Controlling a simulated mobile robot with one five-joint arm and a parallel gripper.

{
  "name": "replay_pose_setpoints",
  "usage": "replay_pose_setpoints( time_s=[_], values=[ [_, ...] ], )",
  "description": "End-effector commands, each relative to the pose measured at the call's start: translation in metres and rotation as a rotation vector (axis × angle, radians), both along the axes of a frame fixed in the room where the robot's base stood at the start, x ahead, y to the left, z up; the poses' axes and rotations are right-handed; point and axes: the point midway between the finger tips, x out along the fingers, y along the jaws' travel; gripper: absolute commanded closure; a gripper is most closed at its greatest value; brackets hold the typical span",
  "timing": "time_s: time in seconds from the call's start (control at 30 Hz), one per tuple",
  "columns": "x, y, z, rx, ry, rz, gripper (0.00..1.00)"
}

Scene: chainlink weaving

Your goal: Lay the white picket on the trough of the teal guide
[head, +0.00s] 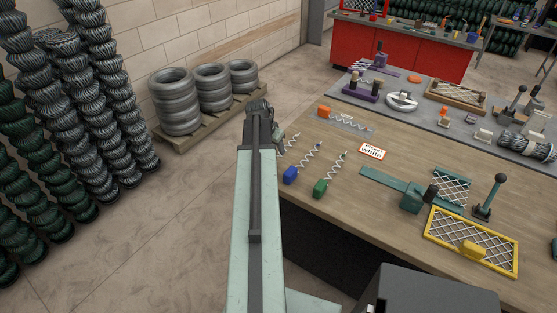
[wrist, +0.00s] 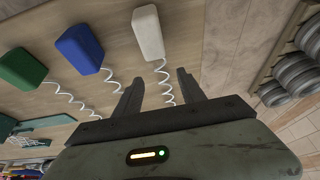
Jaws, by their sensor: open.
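The white picket (wrist: 148,32) lies on the table in the wrist view, a white block handle with a thin spiral wire. In the head view only its spiral (head: 292,143) shows; my arm hides the handle. My gripper (wrist: 158,88) is open and empty, its fingertips on either side of the spiral in the picture, below the handle; I cannot tell the height gap. In the head view my gripper (head: 277,131) is partly hidden at the table's left edge. The teal guide (head: 380,184) is a flat strip at mid-table, with a teal block and lattice beside it.
A blue picket (head: 290,175) and a green picket (head: 320,187) lie to the right of the white one. A printed card (head: 372,151), a yellow-framed lattice (head: 495,262) and a teal lever (head: 490,195) are on the table. Tyre stacks (head: 178,105) stand beyond the left edge.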

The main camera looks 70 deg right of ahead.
Motion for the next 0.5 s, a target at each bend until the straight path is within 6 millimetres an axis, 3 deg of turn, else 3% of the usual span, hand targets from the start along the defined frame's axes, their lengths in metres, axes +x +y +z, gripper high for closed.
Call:
replay_pose_setpoints(
  time_s=[0.17, 0.4, 0.5],
  values=[
    [0.0, -0.003, -0.009, 0.0, 0.0, 0.001, 0.53],
    [-0.004, -0.018, -0.048, 0.0, 0.0, 0.0, 0.53],
    [-0.005, -0.021, -0.051, -0.001, 0.0, 0.0, 0.53]
  ],
)
